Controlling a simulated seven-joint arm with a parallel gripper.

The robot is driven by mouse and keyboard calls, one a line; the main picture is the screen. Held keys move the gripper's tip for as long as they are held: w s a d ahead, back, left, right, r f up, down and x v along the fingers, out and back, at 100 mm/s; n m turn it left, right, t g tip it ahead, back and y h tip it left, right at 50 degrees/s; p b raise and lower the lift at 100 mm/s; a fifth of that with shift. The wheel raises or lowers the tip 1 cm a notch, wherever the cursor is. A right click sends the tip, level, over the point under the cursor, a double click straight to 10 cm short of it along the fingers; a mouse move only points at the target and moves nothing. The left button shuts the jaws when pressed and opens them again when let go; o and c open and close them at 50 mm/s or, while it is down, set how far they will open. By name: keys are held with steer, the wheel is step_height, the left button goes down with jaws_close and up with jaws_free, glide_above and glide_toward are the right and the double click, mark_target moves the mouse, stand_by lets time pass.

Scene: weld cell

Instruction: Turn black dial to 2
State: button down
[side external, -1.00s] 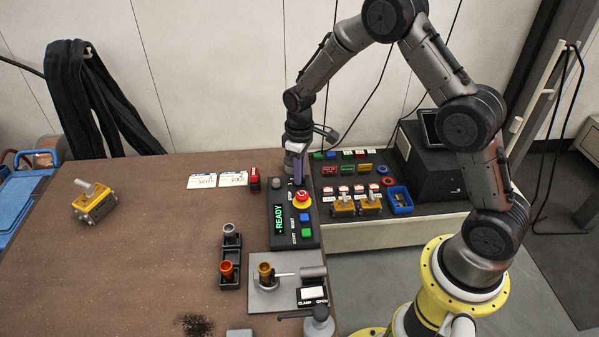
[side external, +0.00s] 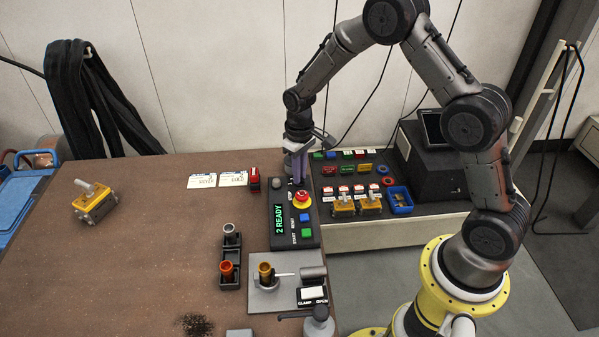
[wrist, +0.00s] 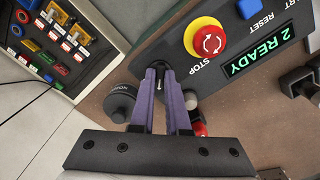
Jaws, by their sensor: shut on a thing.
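The control panel (side external: 282,238) is a dark box at the table's right edge, and its green display (side external: 279,219) reads "2 READY". The same display shows in the wrist view (wrist: 259,50). My gripper (side external: 298,182) points down at the panel's far end, its purple fingers close together. In the wrist view, my gripper (wrist: 160,70) is shut on the black dial (wrist: 158,65), beside the STOP button. Little of the dial shows between the fingertips; its pointer and scale cannot be read. In the side view the fingers hide it.
The red STOP button (side external: 302,196) on its yellow ring sits close to my fingers. Blue (side external: 305,215) and green (side external: 306,233) buttons lie nearer the front. The table's middle is clear.

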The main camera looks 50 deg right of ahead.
steer(key=c, duration=0.9)
jaws_free()
step_height(320, 180, up, 14)
steer(key=s+a+r+t, duration=0.1)
steer(key=s+r+t, duration=0.1)
steer(key=s+r, duration=0.4)
steer(key=s+a+r+t, duration=0.15)
steer(key=s+r, duration=0.25)
steer(key=r, duration=0.5)
steer(key=s+f+t, duration=0.1)
steer(key=s+f, duration=0.1)
steer(key=s, duration=0.7)
steer(key=s+a+f+t, duration=0.1)
steer(key=s+f, duration=0.1)
steer(key=s, duration=0.7)
steer(key=shift+f, duration=0.25)
